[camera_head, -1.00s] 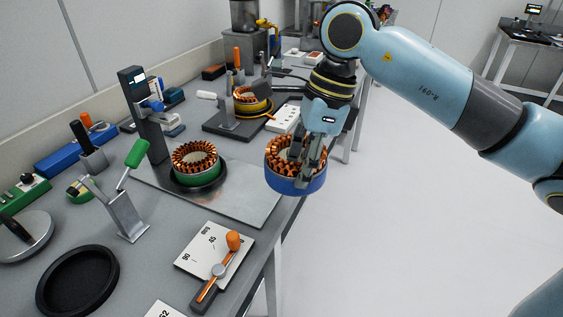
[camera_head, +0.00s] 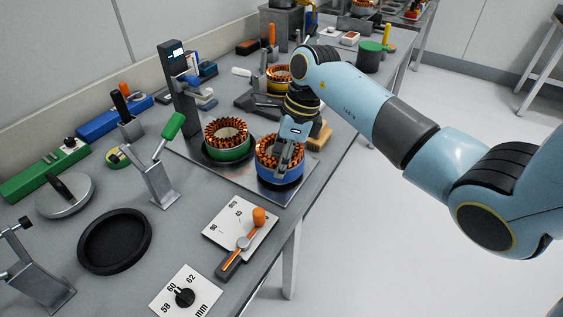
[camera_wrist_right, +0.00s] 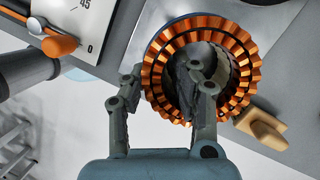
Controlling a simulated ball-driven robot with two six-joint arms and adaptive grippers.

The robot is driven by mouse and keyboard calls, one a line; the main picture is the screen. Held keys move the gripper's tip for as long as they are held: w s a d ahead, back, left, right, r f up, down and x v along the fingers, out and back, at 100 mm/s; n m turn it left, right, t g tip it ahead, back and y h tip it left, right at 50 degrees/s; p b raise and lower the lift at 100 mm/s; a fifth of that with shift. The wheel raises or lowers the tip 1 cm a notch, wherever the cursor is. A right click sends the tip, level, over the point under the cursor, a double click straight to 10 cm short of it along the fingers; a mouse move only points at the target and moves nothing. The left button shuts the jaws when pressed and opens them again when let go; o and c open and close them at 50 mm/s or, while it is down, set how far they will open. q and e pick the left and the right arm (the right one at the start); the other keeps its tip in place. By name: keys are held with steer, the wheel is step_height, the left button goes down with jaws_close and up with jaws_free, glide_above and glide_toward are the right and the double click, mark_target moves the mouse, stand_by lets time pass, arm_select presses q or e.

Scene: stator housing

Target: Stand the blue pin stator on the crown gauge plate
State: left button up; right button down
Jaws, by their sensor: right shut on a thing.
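The blue pin stator (camera_head: 281,174), a blue ring with copper windings, is upright in the head view, over the front right part of the metal gauge plate (camera_head: 237,180). It also shows from above in the right wrist view (camera_wrist_right: 245,65). My right gripper (camera_head: 287,155) is shut on its ring wall, one finger in the bore and the other outside. I cannot tell whether its base touches the plate. A green stator (camera_head: 227,150) stands in a dark round seat on the same plate, just left of the blue one. My left gripper is not in view.
The gauge column (camera_head: 180,100) rises at the plate's back left. A green-handled clamp (camera_head: 160,170) stands left of the plate. A dial card with an orange-knobbed lever (camera_head: 240,225) lies in front. A wooden block (camera_wrist_right: 262,127) is close to the blue stator. The table edge is near on the right.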

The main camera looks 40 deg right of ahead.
steer(key=shift+w+f, duration=0.1)
steer(key=shift+f, duration=0.4)
steer(key=shift+f, duration=0.2)
steer(key=c, duration=1)
jaws_free()
steer(key=shift+c, duration=0.2)
steer(key=shift+r, duration=0.2)
steer(key=b+v, duration=0.2)
steer(key=v, duration=1)
